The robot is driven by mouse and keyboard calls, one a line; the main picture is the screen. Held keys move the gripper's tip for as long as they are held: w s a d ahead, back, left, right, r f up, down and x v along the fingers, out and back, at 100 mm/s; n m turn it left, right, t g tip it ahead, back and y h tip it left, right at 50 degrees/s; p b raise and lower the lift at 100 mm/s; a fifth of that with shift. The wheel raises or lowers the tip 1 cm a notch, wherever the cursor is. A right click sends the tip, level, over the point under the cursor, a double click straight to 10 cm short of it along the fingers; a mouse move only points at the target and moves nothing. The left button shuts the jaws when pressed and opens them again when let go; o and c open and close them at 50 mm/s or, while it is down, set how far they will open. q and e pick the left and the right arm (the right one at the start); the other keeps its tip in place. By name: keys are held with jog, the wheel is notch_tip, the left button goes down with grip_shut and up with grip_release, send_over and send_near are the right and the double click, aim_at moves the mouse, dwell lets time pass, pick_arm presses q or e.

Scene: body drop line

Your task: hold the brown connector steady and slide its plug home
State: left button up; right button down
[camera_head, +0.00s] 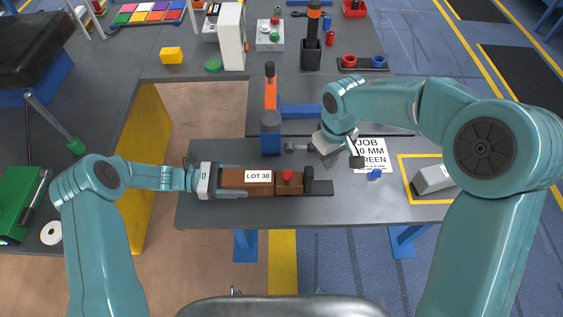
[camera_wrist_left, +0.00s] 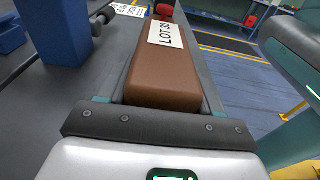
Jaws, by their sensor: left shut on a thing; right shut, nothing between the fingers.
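The brown connector (camera_head: 232,177) is a long block with a white "LOT 30" label, lying in a dark fixture (camera_head: 322,188). My left gripper (camera_head: 243,181) is shut on it, with one finger along each long side. The connector also fills the middle of the left wrist view (camera_wrist_left: 165,75). A shorter brown plug (camera_head: 288,186) with a red knob on top lies in line at its right end. I cannot tell whether a gap remains between them. A dark upright block stands right of the plug. My right gripper (camera_head: 355,160) is shut and empty, behind and right of the plug, above the bench.
A blue post (camera_head: 270,138) with a grey spindle stands behind the connector. A white "JOB" sheet (camera_head: 372,153) and a small blue piece (camera_head: 374,174) lie to the right. A grey block (camera_head: 433,179) sits in a yellow-marked area. The bench front edge is close to the fixture.

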pick_arm(q)
jog(key=shift+s+f, duration=0.1)
jog(key=shift+f, duration=0.15)
jog(key=o, duration=1.4)
jog(key=shift+r, duration=0.1)
jog(key=shift+a+r, duration=0.1)
jog(key=shift+a, duration=0.15)
jog(key=a, duration=0.7)
jog(key=a+r, duration=0.1)
jog(key=a, duration=0.3)
jog(key=shift+a, duration=0.2)
